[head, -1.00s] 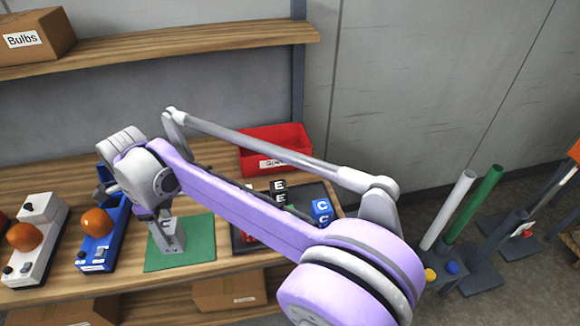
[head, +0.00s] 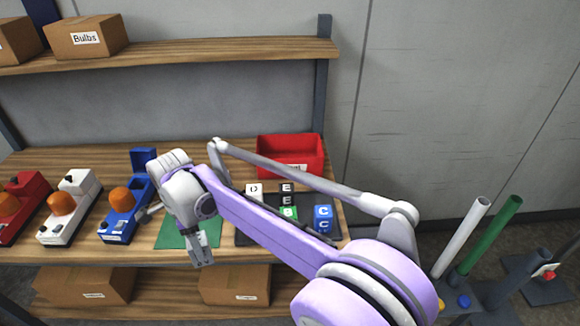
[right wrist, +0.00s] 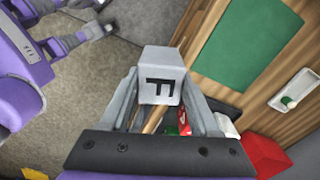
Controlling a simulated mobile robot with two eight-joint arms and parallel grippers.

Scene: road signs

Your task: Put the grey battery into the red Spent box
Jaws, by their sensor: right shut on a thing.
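My right gripper (head: 203,256) is shut on the grey battery, near the front edge of the green mat in the head view. The right wrist view shows the grey battery (right wrist: 160,88), a block marked with a dark letter F, between the fingers of my right gripper (right wrist: 165,105). The red Spent box (head: 290,152) stands at the back right of the bench, right of the gripper; its label is partly hidden by my arm. A red box side also shows at the lower right of the wrist view (right wrist: 264,156).
The green mat (head: 178,234) shows no object on it. A dark tray (head: 329,196) holds several lettered batteries in front of the red box. Blue (head: 122,212), white (head: 60,223) and red lamp units stand at left. A wooden shelf (head: 170,54) runs above the bench.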

